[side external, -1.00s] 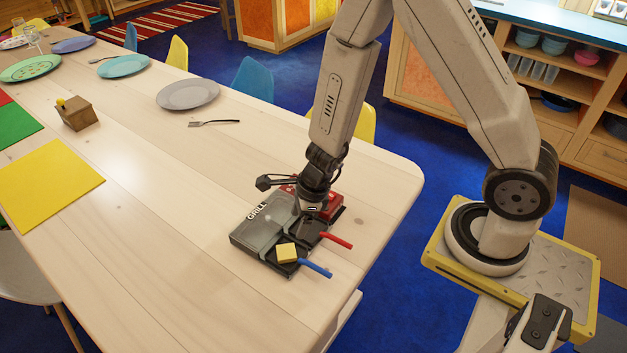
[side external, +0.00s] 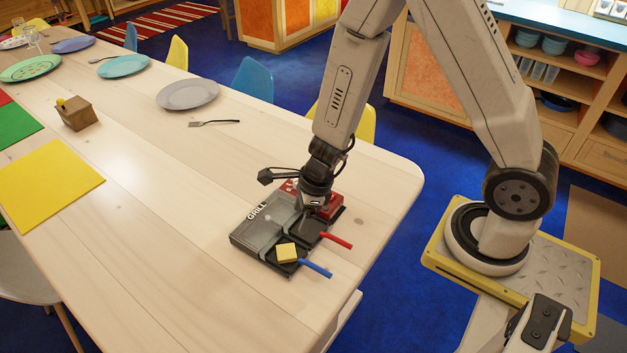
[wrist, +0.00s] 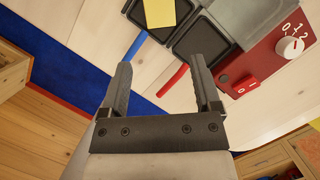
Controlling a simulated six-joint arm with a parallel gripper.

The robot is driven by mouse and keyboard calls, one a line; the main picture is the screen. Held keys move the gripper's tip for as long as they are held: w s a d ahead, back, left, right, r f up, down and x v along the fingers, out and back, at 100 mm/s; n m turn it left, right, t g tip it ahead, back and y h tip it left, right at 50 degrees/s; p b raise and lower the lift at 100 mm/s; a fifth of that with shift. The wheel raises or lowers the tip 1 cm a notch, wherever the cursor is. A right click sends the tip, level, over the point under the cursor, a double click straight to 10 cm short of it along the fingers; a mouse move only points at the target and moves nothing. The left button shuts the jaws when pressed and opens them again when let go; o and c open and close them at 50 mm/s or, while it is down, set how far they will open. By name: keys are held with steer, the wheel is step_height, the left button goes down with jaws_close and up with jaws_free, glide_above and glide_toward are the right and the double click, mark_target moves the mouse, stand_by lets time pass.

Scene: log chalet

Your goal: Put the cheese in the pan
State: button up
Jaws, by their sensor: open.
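The cheese (side external: 286,252) is a small yellow block lying in the black pan with the blue handle (side external: 314,268). In the wrist view, the cheese (wrist: 160,12) is at the top edge, partly cut off, over that pan (wrist: 142,14). A second black pan, with a red handle (side external: 337,241), sits beside it and looks empty in the wrist view (wrist: 200,44). My gripper (side external: 315,205) is over the grill near the red-handled pan. Its fingers (wrist: 161,66) are apart with nothing between them. In the side view its fingertips are hard to make out.
The grill (side external: 264,224) has a grey top and a red control box (side external: 334,206) with a dial (wrist: 290,47). A fork (side external: 214,123), a grey plate (side external: 188,94), a wooden box (side external: 77,114) and a yellow mat (side external: 50,184) lie farther left. The table between is clear.

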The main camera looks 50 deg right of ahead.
steer(key=s+d+r+n+h, duration=0.1)
steer(key=r+n, duration=0.5)
steer(key=n, duration=0.7)
steer(key=s+d+r+n+h, duration=0.1)
steer(key=s+d+r+n, duration=0.3)
steer(key=n, duration=0.9)
step_height(320, 180, up, 3)
steer(key=shift+s+f+n, duration=0.2)
steer(key=shift+s+n, duration=0.1)
steer(key=shift+s, duration=0.05)
